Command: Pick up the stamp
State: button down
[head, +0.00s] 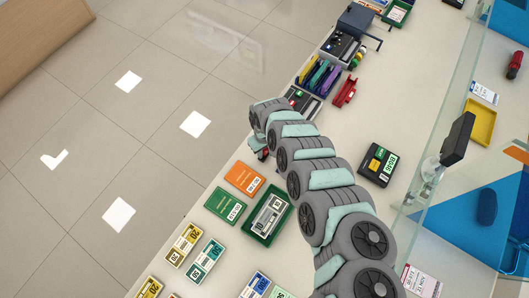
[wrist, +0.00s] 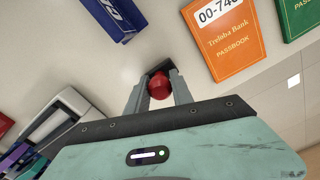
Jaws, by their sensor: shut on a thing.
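The stamp shows in the wrist view as a round red knob (wrist: 158,87) with a dark part (wrist: 160,67) beyond it. My gripper (wrist: 157,84) is shut on the stamp, with one grey finger on each side of the red knob. In the head view, my arm curves over the counter and hides most of my gripper. A small red and dark bit (head: 262,153), likely the stamp, shows below the arm's end, near the counter's left edge. I cannot tell whether the stamp touches the counter.
An orange passbook (head: 244,178) and a green passbook (head: 229,206) lie close by; the orange one also shows in the wrist view (wrist: 222,38). Colourful folders (head: 319,76) and a red object (head: 345,92) stand farther back.

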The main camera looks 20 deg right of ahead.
jog(key=shift+r, duration=0.15)
dwell(0.3)
notch_tip(320, 180, up, 20)
jog(key=p, duration=0.5)
jog(key=shift+p, duration=0.3)
jog(key=shift+f, duration=0.2)
